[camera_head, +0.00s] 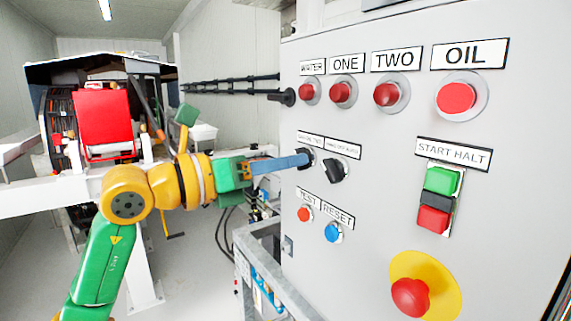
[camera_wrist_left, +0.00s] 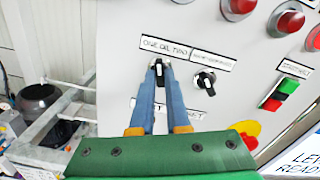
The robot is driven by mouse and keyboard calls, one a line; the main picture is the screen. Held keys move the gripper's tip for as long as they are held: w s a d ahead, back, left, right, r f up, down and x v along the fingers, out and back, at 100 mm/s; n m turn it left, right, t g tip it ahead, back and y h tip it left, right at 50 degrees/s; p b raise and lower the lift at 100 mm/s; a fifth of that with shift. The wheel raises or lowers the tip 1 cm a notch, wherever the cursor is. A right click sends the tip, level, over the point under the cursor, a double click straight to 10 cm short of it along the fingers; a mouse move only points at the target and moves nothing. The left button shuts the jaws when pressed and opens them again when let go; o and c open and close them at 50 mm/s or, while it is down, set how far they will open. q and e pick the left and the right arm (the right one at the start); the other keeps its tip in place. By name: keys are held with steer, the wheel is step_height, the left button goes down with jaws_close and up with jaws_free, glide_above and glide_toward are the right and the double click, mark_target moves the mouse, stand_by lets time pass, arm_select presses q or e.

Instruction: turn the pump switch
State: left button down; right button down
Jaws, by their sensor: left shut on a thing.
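The pump switch is a black rotary knob (camera_wrist_left: 159,74) under the label reading roughly "ONE OIL TWO" on the grey control panel (camera_head: 385,200). My left gripper (camera_head: 303,158) comes in from the left with its blue fingers at this knob. In the left wrist view, the two fingertips (camera_wrist_left: 160,68) stand on either side of the knob and are shut on it. The knob looks about upright there. In the head view the fingers partly hide it. A second black knob (camera_head: 336,171) sits just right of it, untouched. My right gripper is not in view.
Red lamps (camera_head: 386,94) line the panel's top. Small red (camera_head: 305,213) and blue (camera_head: 333,232) buttons sit below the knobs. The green start button (camera_head: 441,181) and red emergency stop (camera_head: 410,296) are at right. A metal frame (camera_head: 262,262) stands below my left gripper.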

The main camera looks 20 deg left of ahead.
arm_select(q)
steer(key=shift+m, duration=1.8)
steer(key=c, duration=0.9)
jaws_free()
steer(key=shift+w+d, duration=0.1)
steer(key=b+v, duration=0.3)
steer(key=v, duration=0.4)
steer(key=shift+b, duration=0.3)
